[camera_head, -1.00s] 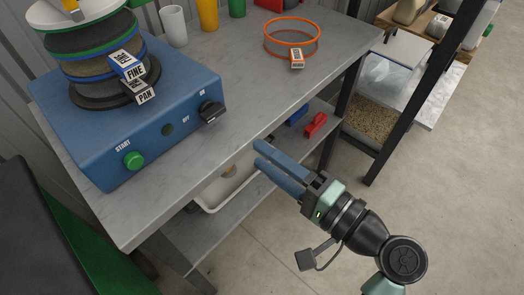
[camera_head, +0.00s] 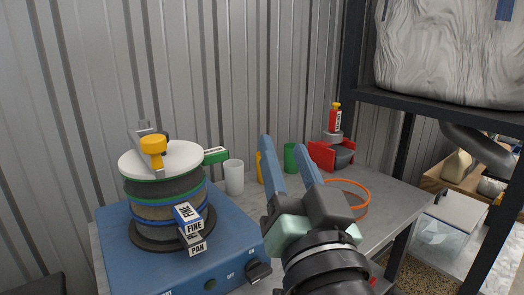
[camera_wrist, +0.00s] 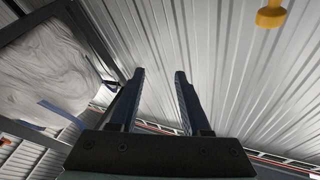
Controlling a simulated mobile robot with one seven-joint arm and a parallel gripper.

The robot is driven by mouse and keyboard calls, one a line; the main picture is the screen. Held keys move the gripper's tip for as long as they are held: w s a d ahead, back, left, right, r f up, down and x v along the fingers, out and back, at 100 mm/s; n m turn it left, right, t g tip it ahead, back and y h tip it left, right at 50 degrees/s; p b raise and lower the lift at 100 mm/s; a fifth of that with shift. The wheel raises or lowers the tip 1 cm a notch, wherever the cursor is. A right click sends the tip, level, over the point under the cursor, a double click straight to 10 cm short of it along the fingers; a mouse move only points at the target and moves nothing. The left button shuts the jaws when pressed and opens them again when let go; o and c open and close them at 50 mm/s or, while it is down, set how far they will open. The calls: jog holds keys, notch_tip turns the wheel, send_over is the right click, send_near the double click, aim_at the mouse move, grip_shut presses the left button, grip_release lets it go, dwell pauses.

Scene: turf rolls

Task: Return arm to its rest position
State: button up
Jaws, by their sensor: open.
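My gripper (camera_head: 287,160) is raised in front of the table in the head view, its two blue fingers pointing up and apart with nothing between them. In the wrist view the open fingers (camera_wrist: 159,75) point toward the corrugated metal wall. They touch nothing that I can see. My wrist hides part of the tabletop and part of the orange-rimmed sieve.
A blue shaker (camera_head: 225,272) with stacked sieves (camera_head: 165,200) stands left on the grey table (camera_head: 400,207). A black shelf (camera_head: 450,106) stands right.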

jog(key=s+a+r+n+t+h, duration=0.1)
jog(key=s+a+r+t+h, duration=0.15)
jog(key=s+r, duration=0.5)
jog(key=s+a+r+n+t+h, duration=0.15)
jog(key=s+r+t, duration=0.25)
jog(key=r, duration=0.6)
notch_tip(320, 180, up, 21)
jog(key=w+p, duration=0.1)
jog(key=p, duration=2.1)
jog(key=shift+w+d+y+p, duration=0.15)
jog(key=shift+d+y+p, duration=0.15)
jog(key=shift+d, duration=0.15)
jog(key=shift+r, duration=0.1)
